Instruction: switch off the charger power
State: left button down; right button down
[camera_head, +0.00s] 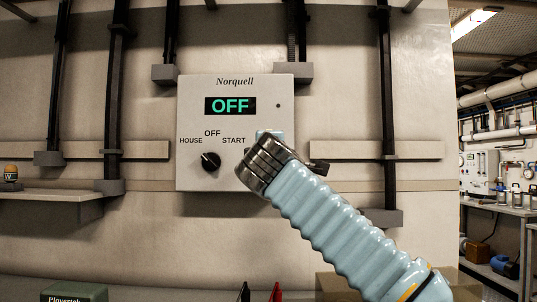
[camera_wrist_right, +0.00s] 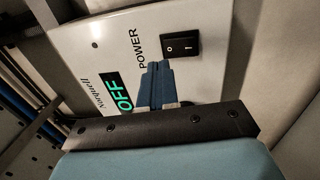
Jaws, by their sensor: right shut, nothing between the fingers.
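The charger panel (camera_head: 190,120), a pale wall box marked Norquell, has a display (camera_head: 230,105) reading OFF in green. Below it is a black knob (camera_head: 210,161) with HOUSE, OFF and START around it. The right wrist view shows a black rocker switch (camera_wrist_right: 181,44) marked O and I beside the word POWER; I cannot tell which side is pressed. My right gripper (camera_wrist_right: 154,66) is shut and empty, its blue fingertips just beside the switch, over the panel face. In the head view my right gripper (camera_head: 270,135) and wrist hide the panel's lower right, including the switch. My left gripper is out of view.
Dark vertical rails (camera_head: 386,100) and pale ledges run along the wall. A shelf (camera_head: 50,206) with a small orange-topped item is at left. A green box (camera_head: 75,293) and black and red handles (camera_head: 276,291) show at the bottom edge. A workbench stands far right.

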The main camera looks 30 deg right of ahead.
jog(key=r+b+v, duration=0.1)
jog(key=v, duration=0.7)
jog(key=shift+s+a+r, duration=0.2)
jog(key=shift+s+r, duration=0.2)
jog(key=shift+r, duration=0.05)
